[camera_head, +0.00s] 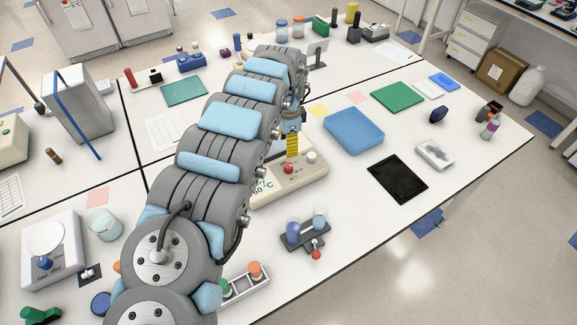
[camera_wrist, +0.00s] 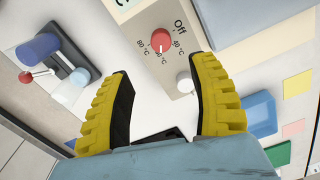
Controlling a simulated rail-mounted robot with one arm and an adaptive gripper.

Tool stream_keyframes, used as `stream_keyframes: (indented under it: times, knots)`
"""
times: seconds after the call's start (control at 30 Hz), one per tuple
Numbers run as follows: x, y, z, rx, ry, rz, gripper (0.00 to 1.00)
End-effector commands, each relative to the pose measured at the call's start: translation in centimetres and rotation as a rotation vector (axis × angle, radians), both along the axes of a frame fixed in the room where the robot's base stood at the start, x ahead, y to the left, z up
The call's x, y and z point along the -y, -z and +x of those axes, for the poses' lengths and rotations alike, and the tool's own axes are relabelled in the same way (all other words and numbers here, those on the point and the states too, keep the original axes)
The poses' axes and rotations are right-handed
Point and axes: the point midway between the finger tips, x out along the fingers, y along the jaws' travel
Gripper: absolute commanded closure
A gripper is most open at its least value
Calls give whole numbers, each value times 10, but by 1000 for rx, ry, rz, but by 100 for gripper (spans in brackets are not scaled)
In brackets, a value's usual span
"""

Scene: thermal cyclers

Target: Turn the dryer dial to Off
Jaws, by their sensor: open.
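The dryer (camera_head: 305,182) is a beige box on the bench, partly hidden behind my arm in the head view. Its red dial (camera_head: 289,168) is on the top face. In the wrist view the red dial (camera_wrist: 160,40) has Off, 40 °C and 80 °C marks around it, with another mark partly covered below. Its pointer seems to face that lower mark, away from Off. A white knob (camera_wrist: 184,84) sits beside the dial. My gripper (camera_wrist: 162,75) is open and empty, its yellow fingers spread wide, with the dial ahead of the fingertips. In the head view my gripper (camera_head: 292,150) is above the dryer.
A dark holder with a blue and a clear vessel (camera_head: 305,235) stands in front of the dryer. A blue tray (camera_head: 353,132) lies behind it to the right, and a black tablet-like slab (camera_head: 398,177) farther right. Bare bench lies between the holder and the slab.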

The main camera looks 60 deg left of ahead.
Motion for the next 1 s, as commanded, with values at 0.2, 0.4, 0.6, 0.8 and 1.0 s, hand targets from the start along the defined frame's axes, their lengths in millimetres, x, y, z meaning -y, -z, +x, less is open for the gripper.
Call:
stream_keyframes:
  times: [0.2, 0.4, 0.6, 0.8, 1.0]
  knots:
    - [0, 24, 1, 2, 1, 1, 40]
    - [0, 44, 1, 2, 2, 1, 40]
    - [0, 63, 2, 5, 2, 3, 40]
    - [1, 84, 2, 3, 1, 0, 40]
    - [-1, 103, 2, 5, 1, 4, 40]
